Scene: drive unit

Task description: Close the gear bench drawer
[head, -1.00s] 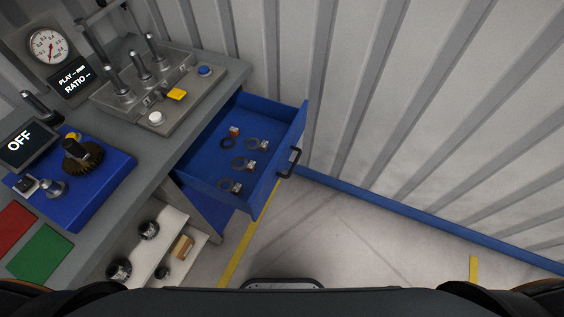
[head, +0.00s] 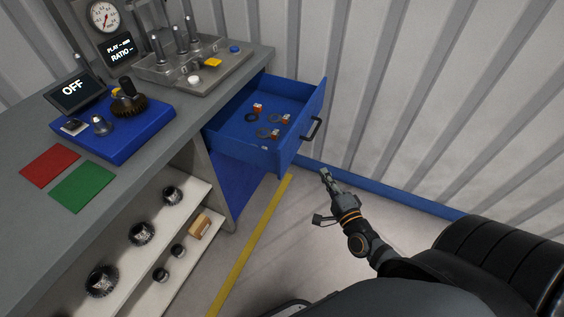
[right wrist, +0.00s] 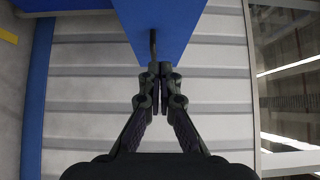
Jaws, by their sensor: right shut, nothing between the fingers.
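The blue gear bench drawer (head: 262,118) stands pulled out from the right end of the grey bench (head: 130,175). Several rings with small tagged parts lie inside it. Its black handle (head: 312,129) is on the front panel, facing right. My right gripper (head: 324,172) is shut and empty, below and a little right of the handle in the head view. In the right wrist view the shut fingertips (right wrist: 154,68) point at the blue drawer front (right wrist: 172,22), with the handle (right wrist: 153,45) in line just beyond them. I cannot tell whether they touch. My left gripper is not in view.
A corrugated wall (head: 400,90) with a blue base rail (head: 425,202) runs close behind the drawer. Shelves (head: 175,245) with gears are under the bench. The floor (head: 285,240) in front of the drawer is clear, with a yellow line.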

